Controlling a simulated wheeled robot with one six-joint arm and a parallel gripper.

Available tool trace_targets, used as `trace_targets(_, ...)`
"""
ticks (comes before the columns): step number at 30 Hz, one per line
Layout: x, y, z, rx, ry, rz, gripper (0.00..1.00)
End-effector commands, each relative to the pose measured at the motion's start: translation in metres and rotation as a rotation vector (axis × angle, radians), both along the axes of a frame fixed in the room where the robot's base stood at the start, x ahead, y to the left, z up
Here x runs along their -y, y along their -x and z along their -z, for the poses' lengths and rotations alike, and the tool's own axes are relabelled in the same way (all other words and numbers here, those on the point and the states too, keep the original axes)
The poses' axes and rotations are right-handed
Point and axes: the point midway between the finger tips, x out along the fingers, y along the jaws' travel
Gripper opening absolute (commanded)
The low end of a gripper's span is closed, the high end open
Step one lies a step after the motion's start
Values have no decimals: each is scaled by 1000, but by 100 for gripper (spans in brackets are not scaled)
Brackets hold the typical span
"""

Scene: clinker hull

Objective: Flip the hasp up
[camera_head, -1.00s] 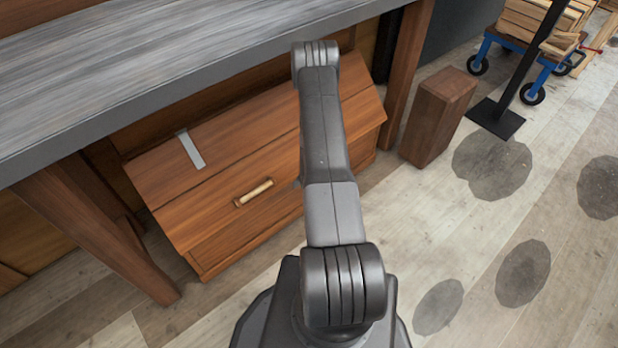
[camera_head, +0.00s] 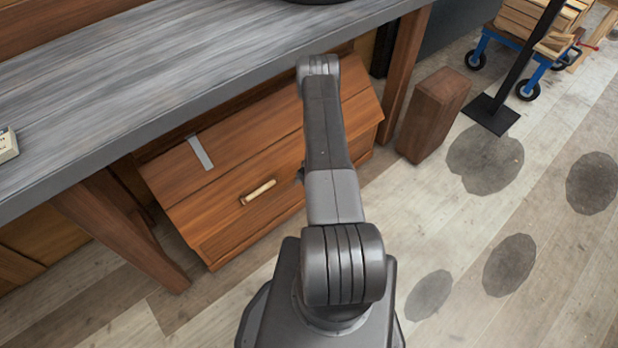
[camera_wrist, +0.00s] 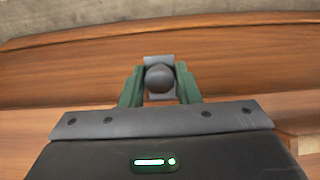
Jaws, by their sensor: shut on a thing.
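The wooden chest (camera_head: 232,225) stands under the workbench, with a pale handle (camera_head: 258,192) on its front. The hasp (camera_wrist: 159,79) shows in the wrist view as a grey plate with a round dark knob, against the brown wood. My gripper (camera_wrist: 160,70) has its two green fingers shut on the hasp, one on each side of the knob. In the head view my arm hides the gripper and this hasp. How far the hasp is tilted is hard to tell. A second grey metal strap (camera_head: 201,152) lies on the chest, left of the handle.
The grey bench top (camera_head: 200,70) overhangs the chest, with thick wooden legs (camera_head: 128,235) on either side. A wooden block (camera_head: 432,115) stands right of the chest. A black stand (camera_head: 494,113) and a blue cart (camera_head: 537,72) are farther back.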

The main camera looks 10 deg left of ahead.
Motion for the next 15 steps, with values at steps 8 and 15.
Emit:
trace_targets(8, -1, 1, -1, -1, -2, -4, 6)
trace_targets(15, -1, 1, -1, -1, -1, -2, 43)
